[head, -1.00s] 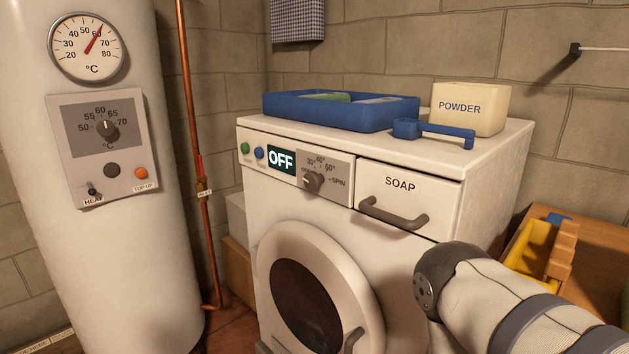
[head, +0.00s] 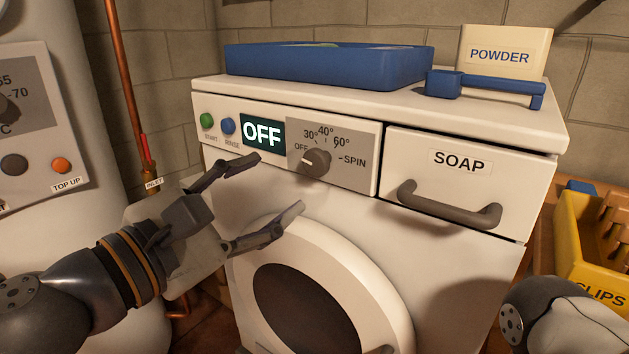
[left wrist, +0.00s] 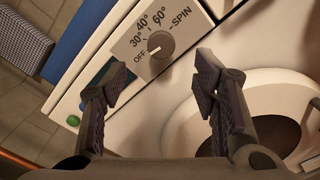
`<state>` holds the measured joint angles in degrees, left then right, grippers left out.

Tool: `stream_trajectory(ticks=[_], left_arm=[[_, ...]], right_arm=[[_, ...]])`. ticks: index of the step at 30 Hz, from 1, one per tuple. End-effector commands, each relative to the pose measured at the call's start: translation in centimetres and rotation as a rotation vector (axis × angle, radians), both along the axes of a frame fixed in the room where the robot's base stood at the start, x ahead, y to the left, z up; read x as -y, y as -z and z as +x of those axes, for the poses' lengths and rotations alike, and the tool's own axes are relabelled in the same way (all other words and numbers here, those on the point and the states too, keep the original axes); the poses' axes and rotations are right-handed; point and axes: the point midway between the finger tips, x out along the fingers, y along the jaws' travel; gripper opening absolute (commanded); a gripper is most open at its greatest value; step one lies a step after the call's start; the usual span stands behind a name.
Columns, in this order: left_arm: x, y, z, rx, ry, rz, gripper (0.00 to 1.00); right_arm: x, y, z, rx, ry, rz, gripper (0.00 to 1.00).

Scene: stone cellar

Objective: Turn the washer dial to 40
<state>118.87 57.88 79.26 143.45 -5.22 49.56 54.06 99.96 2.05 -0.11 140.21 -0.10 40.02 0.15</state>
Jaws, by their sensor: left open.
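The washer (head: 470,260) stands ahead with its front panel facing me. Its grey dial (head: 316,161) sits on a plate marked OFF, 30, 40, 60 and SPIN. The dial's pointer seems turned toward OFF, and the display (head: 262,134) reads OFF. My left gripper (head: 280,181) is open and empty, in front of the panel just left of and below the dial. In the left wrist view the dial (left wrist: 160,44) lies beyond the gap between the two fingertips (left wrist: 163,72), apart from them. My right gripper is out of view; only part of that arm shows at the lower right.
The green (head: 206,120) and blue (head: 228,126) buttons are left of the display. The soap drawer handle (head: 450,208) sticks out right of the dial. A blue tray (head: 330,68), a scoop (head: 443,84) and a powder box (head: 505,50) stand on top. The round door (head: 370,270) is below.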

Motion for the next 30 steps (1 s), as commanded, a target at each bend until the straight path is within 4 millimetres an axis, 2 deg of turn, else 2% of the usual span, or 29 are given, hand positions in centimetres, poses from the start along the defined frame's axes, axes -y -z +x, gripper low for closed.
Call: stream_trajectory(ticks=[1, 6, 10, 15, 22, 23, 29, 30], left_arm=[[0.7, 1.8, 0.9, -0.015, 0.005, 0.003, 0.54], [3.5, 0.7, 4.6, -0.006, 0.004, 0.003, 0.54], [4.9, 0.5, 6.6, -0.004, 0.002, 0.003, 0.54], [5.8, 0.2, 7.8, -0.001, 0.003, 0.003, 0.54], [5.9, 0.1, 7.9, 0.0, 0.002, 0.004, 0.54], [5.9, 0.1, 7.9, 0.0, 0.002, 0.004, 0.52], [5.8, 0.2, 7.9, 0.0, 0.002, 0.004, 0.07], [5.8, 0.2, 7.9, 0.0, 0.002, 0.004, 0.06]], right_arm=[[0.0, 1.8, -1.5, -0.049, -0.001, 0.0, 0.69], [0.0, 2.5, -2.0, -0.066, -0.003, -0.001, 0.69], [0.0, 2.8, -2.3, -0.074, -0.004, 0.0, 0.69], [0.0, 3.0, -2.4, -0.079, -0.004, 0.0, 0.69], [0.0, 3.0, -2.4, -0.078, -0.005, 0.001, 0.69], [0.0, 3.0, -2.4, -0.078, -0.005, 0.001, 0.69], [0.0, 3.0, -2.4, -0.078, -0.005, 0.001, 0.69], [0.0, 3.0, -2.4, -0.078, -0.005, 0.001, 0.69]])
